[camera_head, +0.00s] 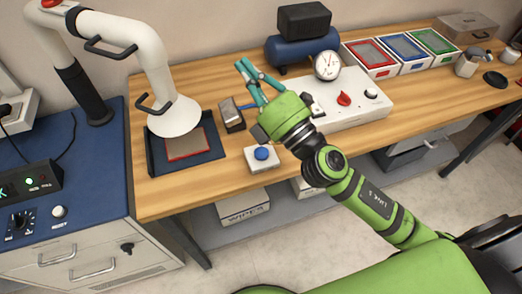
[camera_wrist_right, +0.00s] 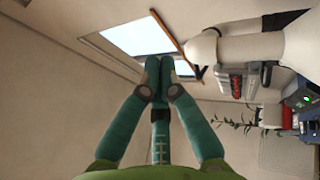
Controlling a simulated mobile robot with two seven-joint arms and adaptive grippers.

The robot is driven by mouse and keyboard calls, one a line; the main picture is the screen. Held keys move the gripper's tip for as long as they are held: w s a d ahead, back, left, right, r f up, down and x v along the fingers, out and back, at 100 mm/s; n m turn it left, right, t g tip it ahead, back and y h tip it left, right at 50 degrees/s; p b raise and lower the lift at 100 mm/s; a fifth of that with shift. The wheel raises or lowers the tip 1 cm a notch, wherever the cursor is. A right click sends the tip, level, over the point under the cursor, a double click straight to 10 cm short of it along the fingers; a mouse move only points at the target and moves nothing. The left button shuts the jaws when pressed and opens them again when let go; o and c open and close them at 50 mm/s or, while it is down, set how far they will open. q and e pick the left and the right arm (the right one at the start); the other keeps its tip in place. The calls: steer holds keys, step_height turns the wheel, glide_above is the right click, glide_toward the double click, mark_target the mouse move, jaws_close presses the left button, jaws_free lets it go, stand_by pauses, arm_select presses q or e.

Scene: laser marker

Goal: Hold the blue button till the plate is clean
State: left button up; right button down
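The blue button (camera_head: 261,153) sits on top of a small white box (camera_head: 262,165) near the front edge of the wooden bench. The plate (camera_head: 192,145), brownish with a red border, lies on a dark blue mat or tray (camera_head: 213,154), partly hidden under a white hood (camera_head: 175,117). My right gripper (camera_head: 245,72) is above the bench, behind the button and apart from it, its fingers pointing away and up. In the right wrist view its fingertips (camera_wrist_right: 158,76) are together with nothing between them. My left gripper is not in view.
A white control box (camera_head: 352,105) with a red knob and gauge (camera_head: 327,66) stands right of my gripper. A metal block (camera_head: 231,117) lies between plate and gripper. Red, blue and green trays (camera_head: 405,50) stand at the back right. The hood's white arm (camera_head: 130,32) rises at the left.

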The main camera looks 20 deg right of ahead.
steer(key=s+a+r+n+g+y, duration=0.1)
steer(key=s+a+n+g+y, duration=0.2)
steer(key=n, duration=0.4)
steer(key=a+n+g+y, duration=0.4)
steer(key=n+y, duration=0.1)
steer(key=n, duration=0.2)
steer(key=n+g+h, duration=0.7)
steer(key=n+h, duration=0.4)
steer(key=n, duration=0.4)
glide_above(264, 154)
step_height(264, 154, down, 15)
steer(key=shift+f, duration=0.15)
steer(key=shift+f, duration=0.1)
step_height(264, 154, down, 8)
steer(key=b, duration=0.5)
steer(key=shift+f+b, duration=0.35)
steer(key=shift+b, duration=0.2)
